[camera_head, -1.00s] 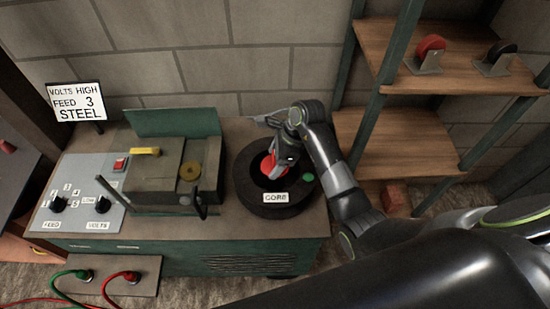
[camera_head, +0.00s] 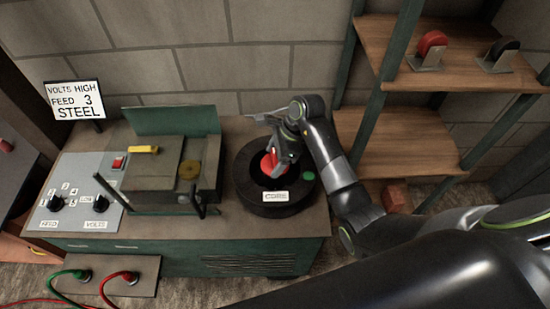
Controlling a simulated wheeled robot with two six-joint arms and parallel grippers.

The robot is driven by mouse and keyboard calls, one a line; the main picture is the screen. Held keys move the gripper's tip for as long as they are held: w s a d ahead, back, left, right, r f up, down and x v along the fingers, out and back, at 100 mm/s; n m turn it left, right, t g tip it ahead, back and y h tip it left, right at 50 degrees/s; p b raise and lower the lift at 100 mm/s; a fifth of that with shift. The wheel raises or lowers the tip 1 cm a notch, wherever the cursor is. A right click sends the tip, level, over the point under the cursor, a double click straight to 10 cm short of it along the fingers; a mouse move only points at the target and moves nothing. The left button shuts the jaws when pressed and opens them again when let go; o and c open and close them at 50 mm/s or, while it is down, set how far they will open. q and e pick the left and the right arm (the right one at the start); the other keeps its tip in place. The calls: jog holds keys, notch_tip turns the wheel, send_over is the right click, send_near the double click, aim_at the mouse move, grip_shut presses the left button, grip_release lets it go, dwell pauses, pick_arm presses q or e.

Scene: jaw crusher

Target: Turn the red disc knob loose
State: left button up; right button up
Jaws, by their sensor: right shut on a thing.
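The red disc knob (camera_head: 267,163) sits in the middle of the black round housing with the "CORE" label (camera_head: 275,196), on the right part of the green bench. My right gripper (camera_head: 277,162) reaches down over the housing from the right and is shut on the red disc knob. Its fingers hide part of the knob. I cannot see how the knob is fastened below. My left gripper is not in view.
A machine with a raised green plate (camera_head: 172,121) stands left of the housing, with dark rods in front. A dial panel (camera_head: 76,190) and sign (camera_head: 74,99) are farther left. A shelf (camera_head: 398,141) on the right holds a red wheel (camera_head: 432,43) and a black wheel (camera_head: 502,49).

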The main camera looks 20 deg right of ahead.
jog(key=shift+s+f+n+g+b, duration=0.15)
jog(key=shift+n+g+b, duration=0.25)
jog(key=shift+n+b, duration=0.4)
jog(key=shift+f+n+g+b, duration=0.15)
jog(key=shift+n+g+b, duration=0.25)
jog(key=shift+n+b, duration=0.4)
jog(key=shift+f+n+b, duration=0.1)
jog(key=shift+n+b, duration=0.45)
jog(key=shift+n, duration=0.05)
jog(key=shift+r+n+g+p, duration=0.2)
jog(key=shift+n+g+p, duration=0.1)
jog(key=shift+p, duration=0.1)
jog(key=shift+n+g+h+p, duration=0.4)
jog(key=shift+n+p, duration=0.6)
jog(key=shift+n, duration=0.6)
jog(key=shift+p, duration=0.3)
